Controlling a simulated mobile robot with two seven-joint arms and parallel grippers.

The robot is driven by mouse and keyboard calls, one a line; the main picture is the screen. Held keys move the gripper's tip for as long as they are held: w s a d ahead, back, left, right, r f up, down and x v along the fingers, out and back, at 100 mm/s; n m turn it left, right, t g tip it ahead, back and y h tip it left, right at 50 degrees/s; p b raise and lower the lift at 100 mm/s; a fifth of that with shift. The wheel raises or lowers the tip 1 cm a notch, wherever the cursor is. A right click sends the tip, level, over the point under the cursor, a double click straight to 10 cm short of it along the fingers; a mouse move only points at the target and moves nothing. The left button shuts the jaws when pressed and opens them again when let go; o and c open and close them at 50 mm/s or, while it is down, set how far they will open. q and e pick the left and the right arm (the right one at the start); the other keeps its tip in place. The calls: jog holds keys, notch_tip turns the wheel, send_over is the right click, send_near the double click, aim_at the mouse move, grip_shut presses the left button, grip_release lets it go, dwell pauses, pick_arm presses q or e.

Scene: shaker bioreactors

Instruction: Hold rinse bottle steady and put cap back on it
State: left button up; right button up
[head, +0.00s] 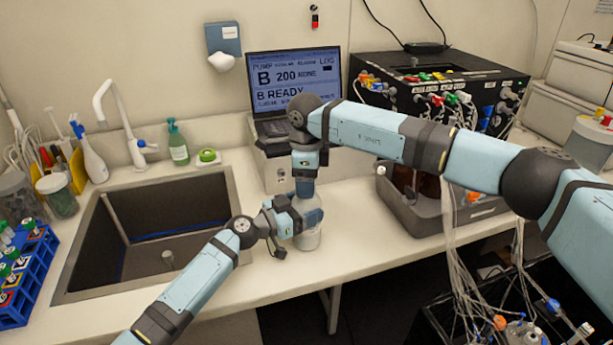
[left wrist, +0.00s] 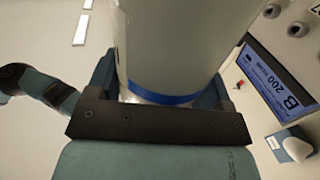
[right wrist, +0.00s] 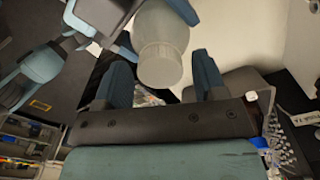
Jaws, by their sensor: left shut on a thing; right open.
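In the left wrist view the pale bottle (left wrist: 170,45), with a blue band, sits between the jaws. My right gripper (head: 306,186) points down directly above the bottle. In the right wrist view its fingers (right wrist: 162,66) are open, and the bottle's translucent body (right wrist: 163,27) ends in a ribbed round part near them. I cannot tell whether this is the cap or the bare neck; no separate cap is distinguishable.
The sink (head: 150,235) lies left of the bottle. The laptop (head: 290,85) stands behind, and a grey tray (head: 425,215) is to the right. The counter's front edge is close.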

jog(key=c, duration=0.9)
jog(key=shift+m, duration=0.9)
jog(key=o, duration=1.1)
jog(key=shift+r, duration=0.1)
notch_tip(320, 180, up, 12)
jog(key=shift+f, duration=0.1)
